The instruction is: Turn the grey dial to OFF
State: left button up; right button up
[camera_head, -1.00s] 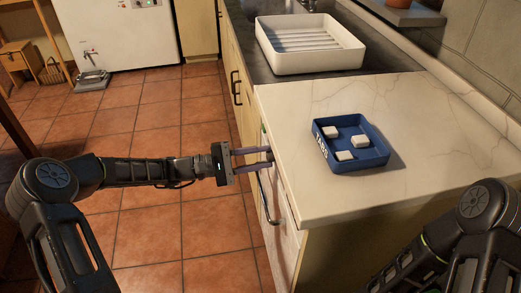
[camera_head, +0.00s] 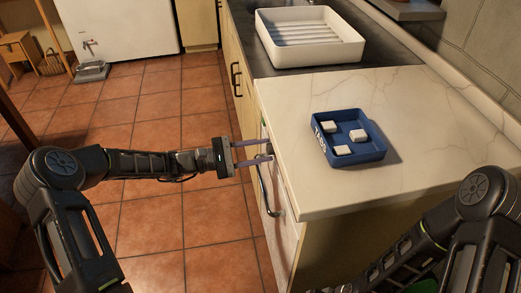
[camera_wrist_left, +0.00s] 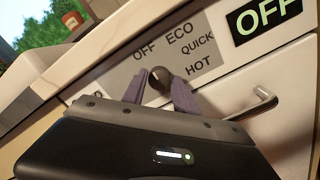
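The grey dial (camera_wrist_left: 160,78) is a dark round knob on a grey label plate (camera_wrist_left: 190,45) marked OFF, ECO, QUICK and HOT. In the head view the dial sits on the cabinet front just under the countertop edge. My left gripper (camera_head: 268,150) reaches it from the left. In the left wrist view, the gripper's two fingers (camera_wrist_left: 158,86) stand apart, one on each side of the dial. I cannot tell whether they touch it. The dial's pointer is hidden. A lit display (camera_wrist_left: 265,18) beside the plate reads OFF. My right gripper is out of view.
A bar handle (camera_head: 264,190) sticks out from the front below the dial. On the marble countertop (camera_head: 300,95), a blue tray (camera_head: 350,158) holds white tabs. A white rack tray (camera_head: 308,58) stands behind.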

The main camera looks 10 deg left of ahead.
pick_arm(q)
jog(key=o, duration=0.3)
jog(key=v, duration=0.8)
dwell(0.5)
